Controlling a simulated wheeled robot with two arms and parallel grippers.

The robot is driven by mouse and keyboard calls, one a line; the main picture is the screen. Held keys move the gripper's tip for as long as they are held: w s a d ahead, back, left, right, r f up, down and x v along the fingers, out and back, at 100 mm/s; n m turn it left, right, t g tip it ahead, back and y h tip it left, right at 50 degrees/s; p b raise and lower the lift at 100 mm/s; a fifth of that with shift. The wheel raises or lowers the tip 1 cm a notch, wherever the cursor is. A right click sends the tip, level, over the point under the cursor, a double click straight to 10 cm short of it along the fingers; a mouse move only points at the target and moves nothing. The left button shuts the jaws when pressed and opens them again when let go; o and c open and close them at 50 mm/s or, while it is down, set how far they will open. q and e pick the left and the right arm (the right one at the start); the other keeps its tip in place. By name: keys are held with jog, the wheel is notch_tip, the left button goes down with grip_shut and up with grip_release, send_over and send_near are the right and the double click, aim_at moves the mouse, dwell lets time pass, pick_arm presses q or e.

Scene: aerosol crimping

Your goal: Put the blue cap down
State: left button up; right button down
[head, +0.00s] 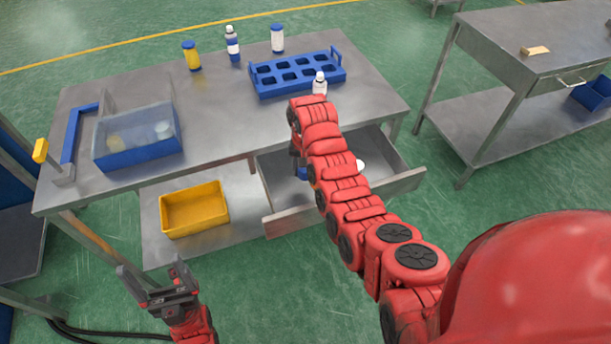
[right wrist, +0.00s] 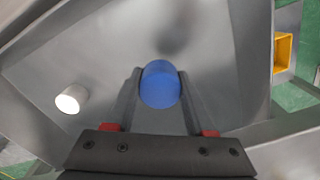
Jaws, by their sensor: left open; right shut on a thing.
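The blue cap (right wrist: 160,86) sits between the two fingers of my right gripper (right wrist: 158,78), which is shut on it. In the head view a bit of the blue cap (head: 302,173) shows beside my red arm, over the open drawer (head: 342,204). The arm hides most of that gripper there. In the right wrist view the grey drawer floor (right wrist: 100,55) lies below the cap; I cannot tell whether they touch. A white cap (right wrist: 72,98) lies in the drawer to the left. My left gripper (head: 153,274) is open and empty, low at the left, apart from the table.
On the table (head: 225,115) stand a blue rack (head: 297,88), a yellow can (head: 191,56), several white bottles or cans, and a blue bin with a clear cover (head: 137,142). A yellow bin (head: 194,208) is on the lower shelf, left of the drawer. Drawer walls surround the cap.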

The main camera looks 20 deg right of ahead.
aim_at(305, 186)
jog(key=shift+s+f, duration=0.1)
jog(key=shift+f, duration=0.45)
notch_tip(305, 186, down, 3)
jog(key=shift+r+p, duration=0.2)
jog(key=shift+p, duration=0.3)
jog(key=shift+f+b, duration=0.6)
jog(key=shift+f, duration=0.2)
jog(key=shift+c, duration=1.3)
grip_release()
jog(key=shift+r, duration=0.15)
